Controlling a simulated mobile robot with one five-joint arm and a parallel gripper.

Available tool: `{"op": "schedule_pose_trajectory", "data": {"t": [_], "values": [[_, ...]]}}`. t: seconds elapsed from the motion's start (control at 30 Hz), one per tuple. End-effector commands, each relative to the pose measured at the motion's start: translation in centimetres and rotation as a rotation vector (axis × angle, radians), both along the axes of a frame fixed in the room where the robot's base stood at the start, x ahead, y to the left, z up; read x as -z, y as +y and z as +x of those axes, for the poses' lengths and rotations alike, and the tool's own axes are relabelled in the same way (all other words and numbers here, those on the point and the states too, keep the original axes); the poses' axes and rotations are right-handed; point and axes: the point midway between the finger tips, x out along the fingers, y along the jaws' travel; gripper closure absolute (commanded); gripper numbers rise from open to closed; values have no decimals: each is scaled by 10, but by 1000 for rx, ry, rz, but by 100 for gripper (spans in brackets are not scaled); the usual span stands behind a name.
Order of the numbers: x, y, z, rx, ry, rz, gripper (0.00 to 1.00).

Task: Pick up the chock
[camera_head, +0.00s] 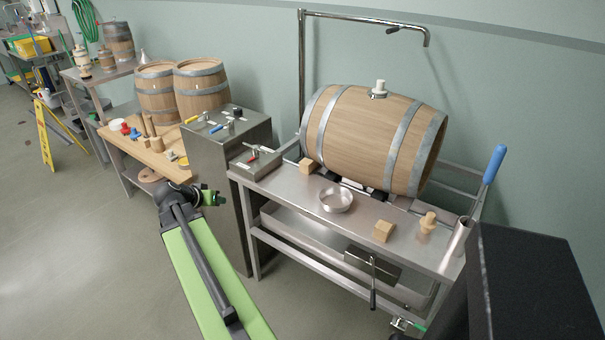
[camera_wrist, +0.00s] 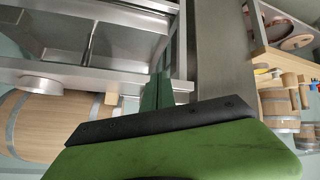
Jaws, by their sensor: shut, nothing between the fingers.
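Two small wooden blocks that look like chocks are on the steel bench. One chock (camera_head: 307,166) sits at the left end, by the barrel's left end. The other chock (camera_head: 383,231) sits near the front edge, right of the bowl. A wooden block, seemingly the left one, shows in the wrist view (camera_wrist: 111,99), where the scene appears upside down. My gripper (camera_head: 215,198) is left of the bench, in front of the steel cabinet, apart from both chocks. Its dark green fingers (camera_wrist: 163,88) are shut and empty.
A large barrel (camera_head: 372,140) lies on the bench (camera_head: 285,190). A metal bowl (camera_head: 335,200), a wooden bung (camera_head: 428,222) and a blue-handled tool (camera_head: 493,165) in a metal cylinder are there too. A steel cabinet (camera_head: 220,165) stands left, beside a cluttered wooden table (camera_head: 140,150).

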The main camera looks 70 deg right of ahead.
Motion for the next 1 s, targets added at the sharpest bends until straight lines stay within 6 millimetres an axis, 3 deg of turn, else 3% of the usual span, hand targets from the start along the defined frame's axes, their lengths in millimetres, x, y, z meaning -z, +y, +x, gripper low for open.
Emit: {"op": "schedule_pose_trajectory", "data": {"t": [0.03,0.1,0.2,0.3,0.57,1.0], "values": [[8,-53,-37,110,-47,-95,100],[-3,-105,-81,221,-108,-215,100],[-17,-151,-128,314,-164,-337,100],[-26,-171,-152,353,-192,-399,100],[-32,-183,-160,364,-200,-417,100],[-31,-271,-181,364,-199,-416,100]]}}
